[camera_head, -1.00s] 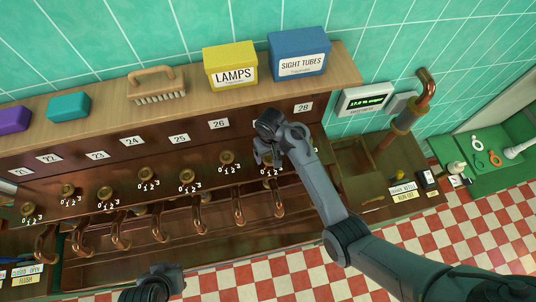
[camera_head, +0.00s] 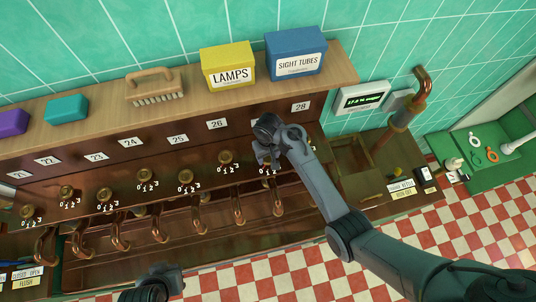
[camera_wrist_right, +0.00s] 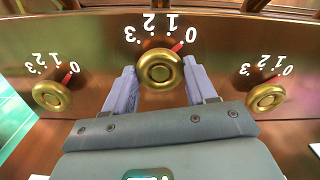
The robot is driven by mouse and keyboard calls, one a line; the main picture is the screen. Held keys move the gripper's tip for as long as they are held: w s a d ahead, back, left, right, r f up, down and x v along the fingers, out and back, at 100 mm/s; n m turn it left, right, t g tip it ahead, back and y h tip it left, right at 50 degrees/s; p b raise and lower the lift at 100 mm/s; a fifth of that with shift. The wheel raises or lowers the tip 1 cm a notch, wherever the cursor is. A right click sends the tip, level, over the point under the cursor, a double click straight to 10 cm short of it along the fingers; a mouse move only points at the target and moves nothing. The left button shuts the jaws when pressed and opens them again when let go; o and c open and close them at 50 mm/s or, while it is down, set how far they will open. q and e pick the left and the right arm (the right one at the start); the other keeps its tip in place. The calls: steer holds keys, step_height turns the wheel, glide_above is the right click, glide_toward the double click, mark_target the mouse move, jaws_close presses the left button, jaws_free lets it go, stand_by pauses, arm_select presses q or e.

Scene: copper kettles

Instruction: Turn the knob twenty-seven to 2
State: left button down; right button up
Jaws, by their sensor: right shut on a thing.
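Knob twenty-seven, a round brass knob (camera_wrist_right: 160,68), is in the middle of the right wrist view. Its scale of 0 to 3 appears upside down there, and its red pointer is toward 0. My right gripper (camera_wrist_right: 158,88) has a finger on each side of this knob and is shut on it. In the head view my right gripper (camera_head: 262,158) is at the panel between the 26 and 28 labels and hides most of the knob. My left gripper (camera_head: 165,284) is at the bottom edge, dark and partly cut off; its jaws are unclear.
Neighbouring brass knobs (camera_wrist_right: 52,96) (camera_wrist_right: 267,97) flank the gripper closely. Copper spouts (camera_head: 238,207) hang below the panel. A yellow LAMPS box (camera_head: 228,66), a blue SIGHT TUBES box (camera_head: 296,53) and a brush (camera_head: 155,86) stand on the shelf above. The checkered floor is clear.

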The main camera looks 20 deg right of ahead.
steer(key=shift+n, duration=0.4)
steer(key=n, duration=0.4)
steer(key=shift+n, duration=0.4)
steer(key=n, duration=0.6)
stand_by(0.4)
steer(key=o, duration=1.1)
steer(key=shift+c, duration=0.2)
